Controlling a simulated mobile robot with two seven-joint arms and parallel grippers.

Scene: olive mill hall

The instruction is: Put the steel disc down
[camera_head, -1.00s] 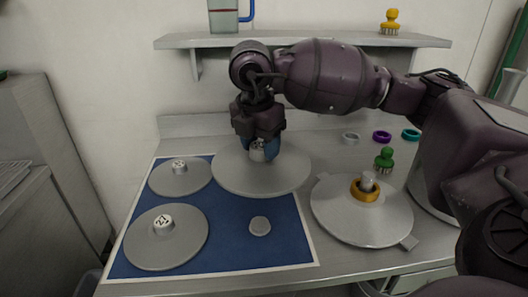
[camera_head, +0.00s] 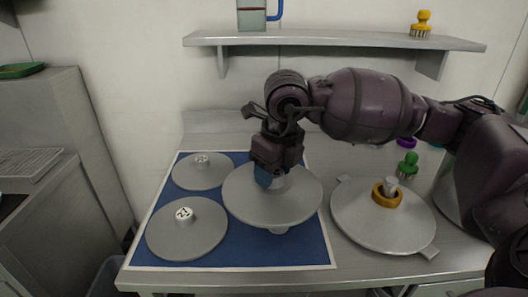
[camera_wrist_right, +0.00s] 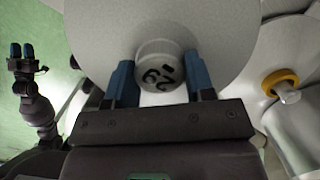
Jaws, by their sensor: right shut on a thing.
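My right gripper (camera_head: 277,176) is shut on the knob of a steel disc (camera_head: 262,208). The disc is level over the right part of the blue mat (camera_head: 290,253); I cannot tell whether a gap remains beneath it. In the right wrist view the knob (camera_wrist_right: 161,70), with dark marks on its top, sits between the blue fingertips (camera_wrist_right: 160,84), and the disc (camera_wrist_right: 105,25) spreads behind. My left gripper (camera_wrist_right: 22,50) shows in the right wrist view, fingers apart and empty, away from the disc.
Two knobbed discs lie on the mat's left side, one at the back (camera_head: 202,176) and one in front (camera_head: 187,236). A larger plate (camera_head: 375,229) with a yellow ring (camera_head: 387,194) stands close on the right. A green brush (camera_head: 407,166) is behind it; a shelf (camera_head: 335,40) hangs above.

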